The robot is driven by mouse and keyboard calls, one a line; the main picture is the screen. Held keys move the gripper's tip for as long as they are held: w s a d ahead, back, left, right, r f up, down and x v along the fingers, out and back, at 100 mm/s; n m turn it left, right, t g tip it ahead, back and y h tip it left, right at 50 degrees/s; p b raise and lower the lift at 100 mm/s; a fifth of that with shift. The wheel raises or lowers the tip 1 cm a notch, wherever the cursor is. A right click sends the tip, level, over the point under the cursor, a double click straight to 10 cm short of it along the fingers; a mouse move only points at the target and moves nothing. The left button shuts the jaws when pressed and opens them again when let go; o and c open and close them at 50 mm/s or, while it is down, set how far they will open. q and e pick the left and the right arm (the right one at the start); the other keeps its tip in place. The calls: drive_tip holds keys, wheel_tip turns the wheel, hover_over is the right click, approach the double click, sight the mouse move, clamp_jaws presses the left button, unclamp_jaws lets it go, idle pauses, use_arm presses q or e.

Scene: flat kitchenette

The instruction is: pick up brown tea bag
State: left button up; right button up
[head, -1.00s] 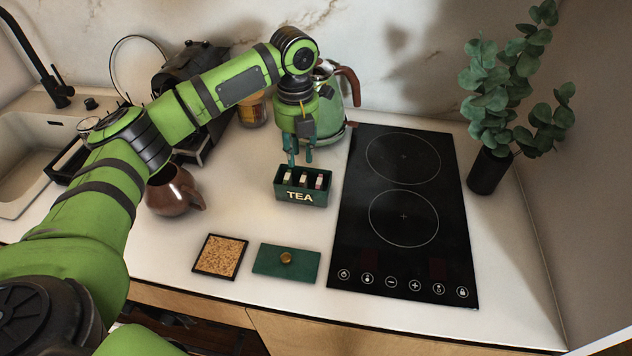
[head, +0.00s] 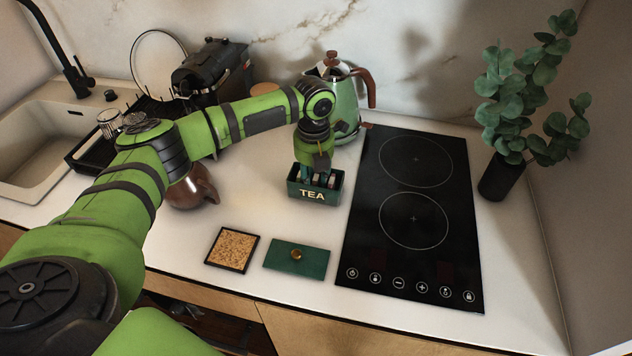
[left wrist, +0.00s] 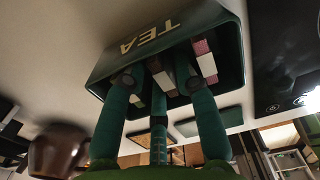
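The dark green tea box (head: 313,196), lettered TEA, stands open on the white counter. In the left wrist view the box (left wrist: 150,38) appears upside down, with several upright tea bags inside. One bag (left wrist: 205,60) has a pinkish top and a white part; others show white parts. I cannot tell which is brown. My left gripper (head: 318,168) points down at the box's open top. Its dark green fingers (left wrist: 157,75) are spread apart at the box mouth among the bags, and none is visibly clamped. The fingers partly hide the bags. My right gripper is not in view.
The black cooktop (head: 405,265) is to the right. A green kettle (head: 345,95) stands behind, a brown jug (head: 195,190) left, beside my arm.

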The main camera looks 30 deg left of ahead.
use_arm(q)
drive_tip(key=c, duration=0.5)
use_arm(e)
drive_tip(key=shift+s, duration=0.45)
